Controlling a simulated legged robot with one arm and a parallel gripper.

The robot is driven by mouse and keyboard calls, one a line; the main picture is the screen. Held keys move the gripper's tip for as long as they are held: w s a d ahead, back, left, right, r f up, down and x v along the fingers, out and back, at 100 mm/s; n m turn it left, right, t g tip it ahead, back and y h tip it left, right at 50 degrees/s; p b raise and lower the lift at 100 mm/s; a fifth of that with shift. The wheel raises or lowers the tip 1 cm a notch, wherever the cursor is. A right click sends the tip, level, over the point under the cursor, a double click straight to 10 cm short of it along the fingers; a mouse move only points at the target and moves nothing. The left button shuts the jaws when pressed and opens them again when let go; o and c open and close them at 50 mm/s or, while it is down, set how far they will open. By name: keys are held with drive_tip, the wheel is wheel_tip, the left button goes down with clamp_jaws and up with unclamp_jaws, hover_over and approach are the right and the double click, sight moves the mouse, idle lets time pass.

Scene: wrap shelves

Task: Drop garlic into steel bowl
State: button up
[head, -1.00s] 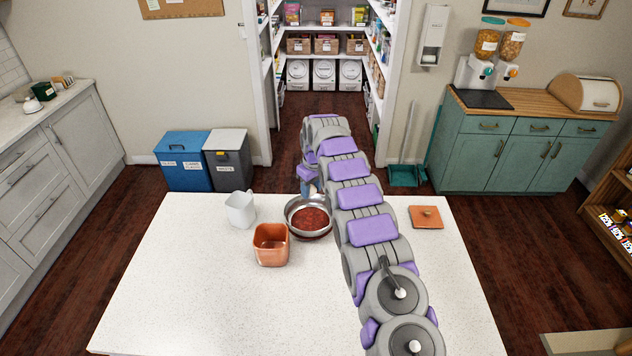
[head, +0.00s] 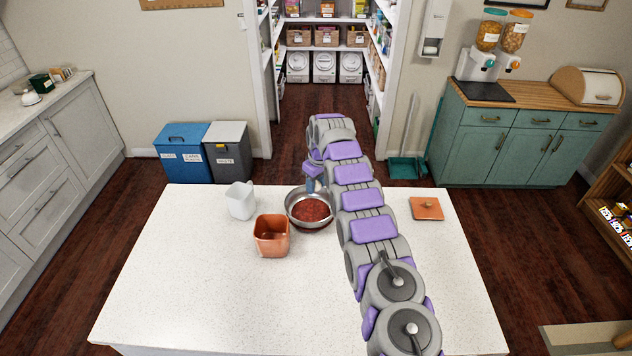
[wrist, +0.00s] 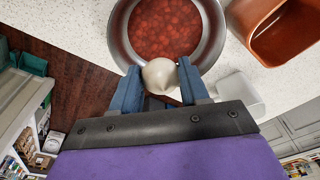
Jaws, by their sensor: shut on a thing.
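The garlic (wrist: 160,75) is a pale bulb between the blue fingertips of my gripper (wrist: 158,82) in the wrist view. My gripper is shut on it. The steel bowl (head: 291,218) stands on the white counter and holds a chunky red filling; it also shows in the wrist view (wrist: 117,30). In the wrist view the garlic overlaps the bowl's near rim. In the head view my gripper (head: 310,186) is at the bowl's far edge, and the garlic cannot be made out there.
An orange square container (head: 271,250) and a white pitcher (head: 241,201) stand left of the bowl. An orange lid (head: 426,208) lies on the right of the white counter (head: 200,290). The counter's front left is clear.

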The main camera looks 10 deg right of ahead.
drive_tip(key=shift+f+b, duration=0.5)
drive_tip(key=shift+f, duration=0.85)
drive_tip(key=o, duration=1.1)
drive_tip(key=shift+r, duration=0.1)
drive_tip(key=r+p, duration=0.2)
drive_tip(key=r, duration=0.3)
drive_tip(key=s+r+p, duration=0.1)
drive_tip(key=r+p, duration=0.1)
drive_tip(key=r, duration=0.4)
drive_tip(key=d+r+p, duration=0.1)
drive_tip(key=r, duration=0.5)
drive_tip(key=shift+s+r+p, duration=0.1)
drive_tip(key=shift+s+p, duration=0.1)
drive_tip(key=shift+p, duration=0.2)
drive_tip(key=shift+s, duration=0.1)
